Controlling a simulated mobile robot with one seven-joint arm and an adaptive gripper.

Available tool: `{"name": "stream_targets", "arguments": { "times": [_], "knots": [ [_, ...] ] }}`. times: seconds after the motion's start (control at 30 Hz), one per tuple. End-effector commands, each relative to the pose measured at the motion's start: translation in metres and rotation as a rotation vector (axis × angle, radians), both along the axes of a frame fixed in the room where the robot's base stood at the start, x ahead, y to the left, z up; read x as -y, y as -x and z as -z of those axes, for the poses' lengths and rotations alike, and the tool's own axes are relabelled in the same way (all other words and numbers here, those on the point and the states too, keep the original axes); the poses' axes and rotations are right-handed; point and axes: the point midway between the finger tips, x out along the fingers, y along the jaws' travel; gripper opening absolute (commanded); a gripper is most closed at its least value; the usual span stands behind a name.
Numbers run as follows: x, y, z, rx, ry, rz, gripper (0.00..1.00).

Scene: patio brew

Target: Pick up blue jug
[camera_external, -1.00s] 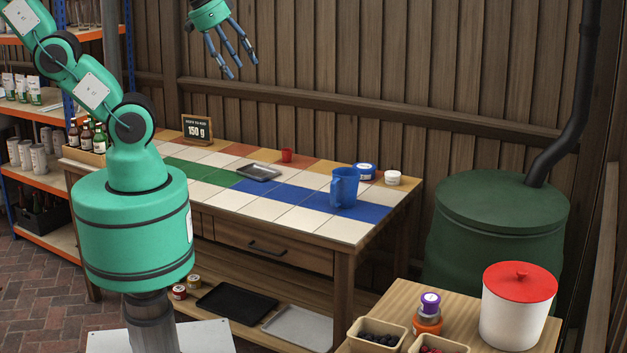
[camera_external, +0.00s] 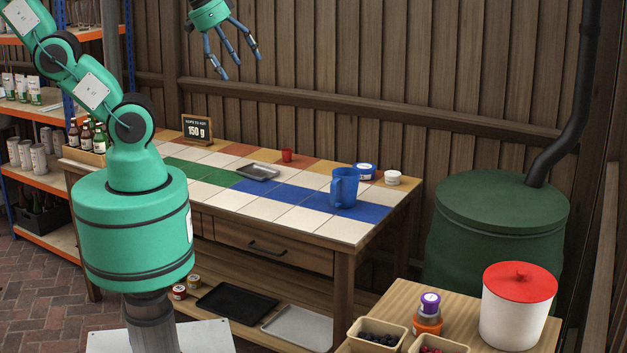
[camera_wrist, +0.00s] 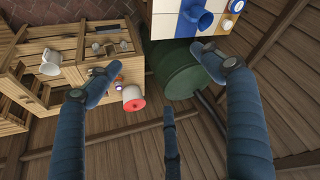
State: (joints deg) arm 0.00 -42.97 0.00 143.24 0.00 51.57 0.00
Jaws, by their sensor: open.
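The blue jug (camera_external: 345,188) stands upright on the blue stripe of the tiled table, toward its right end, with its handle on the left side. In the wrist view the blue jug (camera_wrist: 196,20) shows at the top, beyond the fingers. My gripper (camera_external: 232,68) hangs high above the back of the table, up and left of the jug, open and empty. In the wrist view my gripper (camera_wrist: 165,90) has its fingers spread wide with nothing between them.
A green barrel (camera_external: 500,240) stands to the right. A red-lidded container (camera_external: 518,310) stands on the front-right table.

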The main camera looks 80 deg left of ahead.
Motion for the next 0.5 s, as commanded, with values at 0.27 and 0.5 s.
{"name": "stream_targets", "arguments": {
  "times": [0.27,0.5],
  "knots": [
    [0.0000,0.0000,0.0000,0.000,0.000,0.000,0.91],
    [-0.0018,-0.0083,-0.0014,-0.009,-0.006,0.005,0.91]
  ]
}}
